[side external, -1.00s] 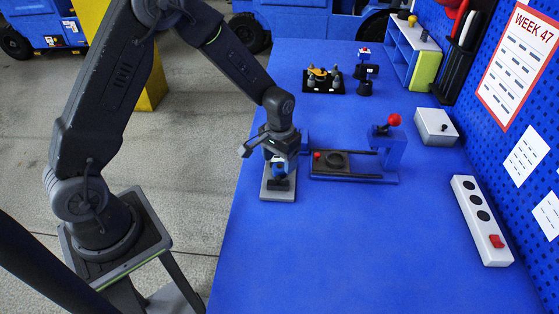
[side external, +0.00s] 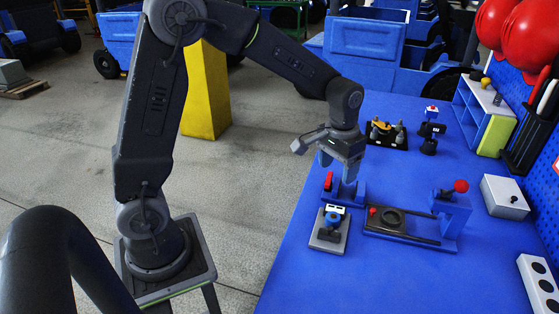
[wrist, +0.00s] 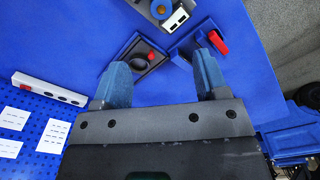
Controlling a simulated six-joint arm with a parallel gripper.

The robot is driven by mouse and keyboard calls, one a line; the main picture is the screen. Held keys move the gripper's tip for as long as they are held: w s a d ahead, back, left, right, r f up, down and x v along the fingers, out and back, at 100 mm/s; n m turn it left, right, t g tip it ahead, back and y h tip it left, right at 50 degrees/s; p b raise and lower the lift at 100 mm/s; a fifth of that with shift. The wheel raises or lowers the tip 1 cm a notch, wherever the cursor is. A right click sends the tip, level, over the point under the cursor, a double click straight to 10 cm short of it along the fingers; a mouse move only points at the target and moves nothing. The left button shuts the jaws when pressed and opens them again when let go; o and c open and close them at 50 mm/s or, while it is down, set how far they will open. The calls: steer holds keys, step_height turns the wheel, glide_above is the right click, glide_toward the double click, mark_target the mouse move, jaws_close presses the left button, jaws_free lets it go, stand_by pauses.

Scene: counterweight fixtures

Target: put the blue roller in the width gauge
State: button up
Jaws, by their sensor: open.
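A small grey-based stand with a white-faced block and black parts (side external: 322,243) stands at the near left of the blue bench; I take it for the width gauge. A round blue piece (side external: 333,217), apparently the blue roller, sits at its white block. How deep it is seated cannot be told. In the wrist view the stand's white block (wrist: 180,17) is at the top edge, with the round blue piece (wrist: 160,9) beside it, partly cut off. My gripper (side external: 338,167) is open and empty, above and behind the stand, apart from it. Its fingers show spread in the wrist view (wrist: 163,72).
A blue fixture with a red lever (side external: 329,181) is close below my gripper. Beside it are a black plate with a ring (side external: 391,221) and a blue block with a red ball knob (side external: 461,186). A black tray (side external: 387,136) lies farther back. The bench's front middle is clear.

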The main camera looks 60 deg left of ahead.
steer(key=s+d+r+t, duration=0.1)
steer(key=s+r, duration=0.4)
steer(key=s, duration=0.5)
steer(key=s+d+r+m+t, duration=0.1)
steer(key=s+r+t, duration=0.3)
steer(key=s, duration=0.6)
steer(key=shift+s+r+m, duration=0.25)
steer(key=shift+r+m, duration=0.05)
steer(key=shift+r, duration=0.4)
